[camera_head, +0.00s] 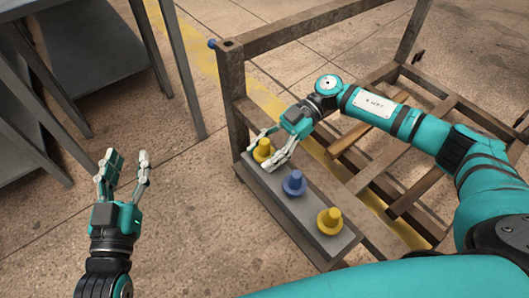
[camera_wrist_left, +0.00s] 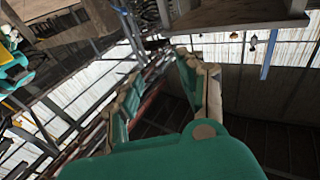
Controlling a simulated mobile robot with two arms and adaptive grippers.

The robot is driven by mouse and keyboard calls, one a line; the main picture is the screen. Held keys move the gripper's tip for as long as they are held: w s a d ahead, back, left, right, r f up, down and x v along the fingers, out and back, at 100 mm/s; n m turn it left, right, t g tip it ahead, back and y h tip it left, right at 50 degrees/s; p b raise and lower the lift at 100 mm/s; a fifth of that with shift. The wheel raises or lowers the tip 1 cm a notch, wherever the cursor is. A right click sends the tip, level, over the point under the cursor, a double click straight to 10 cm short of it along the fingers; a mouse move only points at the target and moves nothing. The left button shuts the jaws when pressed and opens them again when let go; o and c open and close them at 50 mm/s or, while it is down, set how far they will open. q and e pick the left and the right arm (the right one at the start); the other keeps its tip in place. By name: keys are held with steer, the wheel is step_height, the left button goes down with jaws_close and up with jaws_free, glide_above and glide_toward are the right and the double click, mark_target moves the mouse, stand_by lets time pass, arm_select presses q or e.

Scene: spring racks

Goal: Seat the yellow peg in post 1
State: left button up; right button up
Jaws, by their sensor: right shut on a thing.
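A yellow peg (camera_head: 263,150) is at the far end of a grey board (camera_head: 268,187). My right gripper (camera_head: 267,150) is shut on it, with fingers on both sides; its lower end is partly hidden. Whether the peg touches the board I cannot tell. My left gripper (camera_head: 122,172) is open and empty above the floor, well left of the rack. Its spread fingers also show in the left wrist view (camera_wrist_left: 165,90), with nothing between them. Which post is post 1 I cannot tell from any label.
A blue peg (camera_head: 294,183) and another yellow peg (camera_head: 330,221) stand along the board. A brown metal rack (camera_head: 238,100) surrounds the board, with a small blue piece (camera_head: 212,43) at its top corner. A dark metal table (camera_head: 75,50) stands at left. The floor between is clear.

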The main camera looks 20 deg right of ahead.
jaws_close()
steer(key=shift+r, duration=0.2)
